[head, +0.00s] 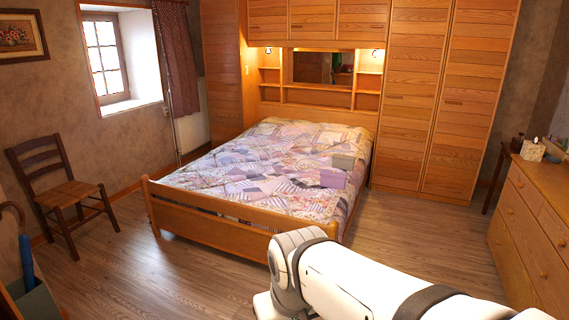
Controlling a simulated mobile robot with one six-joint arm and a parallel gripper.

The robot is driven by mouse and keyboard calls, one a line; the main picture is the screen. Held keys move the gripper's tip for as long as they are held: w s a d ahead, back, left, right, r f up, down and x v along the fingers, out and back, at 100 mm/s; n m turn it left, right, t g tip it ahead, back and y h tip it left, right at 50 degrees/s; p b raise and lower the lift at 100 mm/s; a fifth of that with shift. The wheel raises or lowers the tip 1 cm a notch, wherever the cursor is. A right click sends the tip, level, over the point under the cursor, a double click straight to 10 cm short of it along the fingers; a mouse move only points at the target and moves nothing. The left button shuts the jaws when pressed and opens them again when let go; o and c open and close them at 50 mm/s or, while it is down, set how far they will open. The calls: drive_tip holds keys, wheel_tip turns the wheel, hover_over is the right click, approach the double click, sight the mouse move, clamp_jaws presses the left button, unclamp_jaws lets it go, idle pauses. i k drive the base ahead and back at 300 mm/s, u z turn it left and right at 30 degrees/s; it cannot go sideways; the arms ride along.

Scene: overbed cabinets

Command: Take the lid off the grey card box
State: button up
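My gripper is not in view.
A wooden chair (68,192) stands at the left, a chest of drawers (540,215) at the right. Tall cabinets (438,100) line the back wall. The floor right of the bed is clear.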

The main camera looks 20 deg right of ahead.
sight(344, 158)
drive_tip(key=z, duration=1.75)
drive_tip(key=i, duration=6.75)
drive_tip(key=u, duration=0.05)
